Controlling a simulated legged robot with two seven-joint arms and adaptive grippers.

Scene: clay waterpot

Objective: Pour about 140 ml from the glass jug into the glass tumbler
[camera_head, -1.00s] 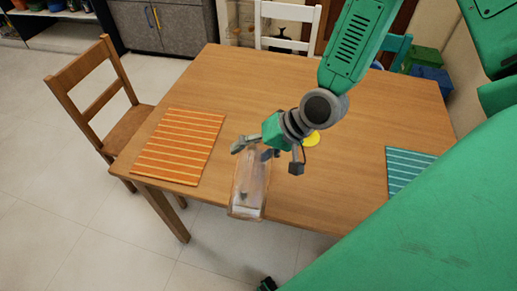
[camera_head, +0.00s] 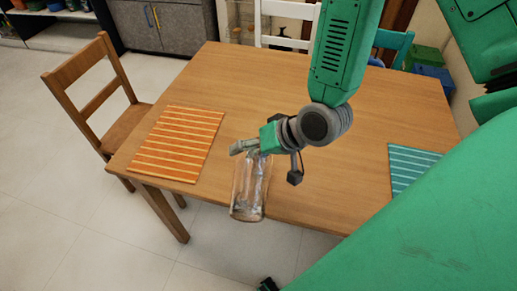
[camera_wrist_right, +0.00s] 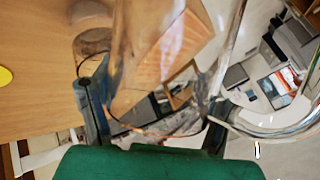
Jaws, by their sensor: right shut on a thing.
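The clear glass jug (camera_head: 250,190) hangs at the table's near edge in the head view, below my right gripper (camera_head: 267,164). My right gripper is shut on the jug. In the wrist view the jug (camera_wrist_right: 150,65) fills the middle, between the dark fingers of my right gripper (camera_wrist_right: 155,115), and a curved clear glass part shows at the right. I cannot make out the glass tumbler for sure; a round brownish glass shape shows at the upper left of the wrist view. The liquid level cannot be read. My left gripper is not in view.
The wooden table (camera_head: 225,85) has an orange striped mat (camera_head: 178,143) at the left and a teal striped mat (camera_head: 412,168) at the right. A wooden chair (camera_head: 92,95) stands at the left. A yellow disc (camera_wrist_right: 5,76) shows in the wrist view. The table's far part is clear.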

